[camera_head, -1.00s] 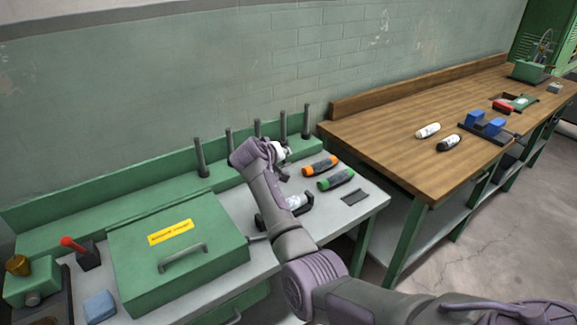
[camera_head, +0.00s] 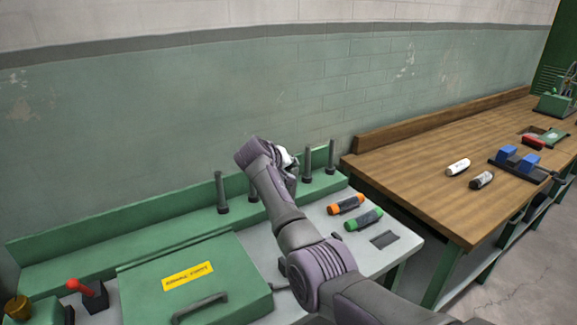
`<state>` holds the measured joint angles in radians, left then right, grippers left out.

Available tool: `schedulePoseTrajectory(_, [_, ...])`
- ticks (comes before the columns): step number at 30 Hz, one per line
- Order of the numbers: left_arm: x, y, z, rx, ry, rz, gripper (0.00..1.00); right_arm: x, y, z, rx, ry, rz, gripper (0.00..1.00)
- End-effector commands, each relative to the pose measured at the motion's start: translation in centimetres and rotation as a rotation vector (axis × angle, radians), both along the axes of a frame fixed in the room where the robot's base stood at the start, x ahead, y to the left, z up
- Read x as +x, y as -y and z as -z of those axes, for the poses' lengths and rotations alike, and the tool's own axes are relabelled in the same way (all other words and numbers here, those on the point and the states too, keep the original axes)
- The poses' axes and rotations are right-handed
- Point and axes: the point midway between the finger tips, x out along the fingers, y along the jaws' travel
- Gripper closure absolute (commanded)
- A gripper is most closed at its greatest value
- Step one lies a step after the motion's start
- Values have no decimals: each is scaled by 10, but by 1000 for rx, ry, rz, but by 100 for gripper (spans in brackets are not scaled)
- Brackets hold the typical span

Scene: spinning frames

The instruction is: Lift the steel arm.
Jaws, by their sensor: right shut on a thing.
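My right arm reaches in from the lower right over the light grey bench. Its gripper (camera_head: 290,168) is at the row of dark upright posts (camera_head: 307,165) along the back of the green bench. The wrist covers most of the gripper, and a white part shows beside it. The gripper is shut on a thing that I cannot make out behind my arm. I cannot pick out the steel arm for certain. My left gripper is not in view.
A green box (camera_head: 195,265) with a yellow label stands left of my arm. A red-knobbed lever (camera_head: 88,292) is farther left. Orange (camera_head: 346,204) and green (camera_head: 363,219) cylinders lie right of my arm. A wooden bench (camera_head: 430,180) holds white and black cylinders.

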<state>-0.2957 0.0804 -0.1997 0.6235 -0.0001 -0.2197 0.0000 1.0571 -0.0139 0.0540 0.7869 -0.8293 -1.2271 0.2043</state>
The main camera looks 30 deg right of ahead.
Motion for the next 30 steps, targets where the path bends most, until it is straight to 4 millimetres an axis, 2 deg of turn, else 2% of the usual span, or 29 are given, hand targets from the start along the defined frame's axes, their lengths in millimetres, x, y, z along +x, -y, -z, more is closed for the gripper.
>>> schedulePoseTrajectory(13, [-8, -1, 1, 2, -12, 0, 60, 0, -2, 5, 5, -5, -4, 100])
schedulePoseTrajectory(14, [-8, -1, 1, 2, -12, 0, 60, 0, -2, 5, 5, -5, -4, 68])
schedulePoseTrajectory(18, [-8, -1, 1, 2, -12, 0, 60, 0, -2, 4, 4, -5, -3, 47])
schedulePoseTrajectory(30, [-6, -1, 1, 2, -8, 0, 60, -2, -6, -2, 2, 1, -2, 47])
